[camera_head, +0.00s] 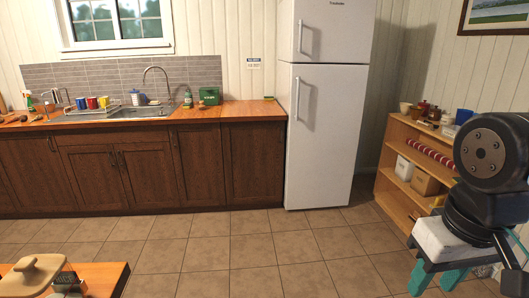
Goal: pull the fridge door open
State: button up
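A tall white fridge (327,120) stands against the back wall, right of the kitchen counter. Its large lower door (335,150) is shut, with a vertical light handle (297,104) near its upper left edge. The smaller upper door (333,32) is also shut and has its own vertical handle (300,37) on the left side. Black joints of my arm fill the right edge of the picture, far in front of the fridge and apart from it. I cannot make out my gripper in this view.
A wooden shelf unit (398,132) with jars and boxes stands right of the fridge. Dark cabinets (150,168) with a sink (140,112) run to its left. A table corner (105,278) juts in at bottom left. The tiled floor (235,250) before the fridge is clear.

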aim_at(326, 101)
jog(key=z, duration=0.35)
jog(key=i, duration=3.45)
jog(key=u, duration=0.4)
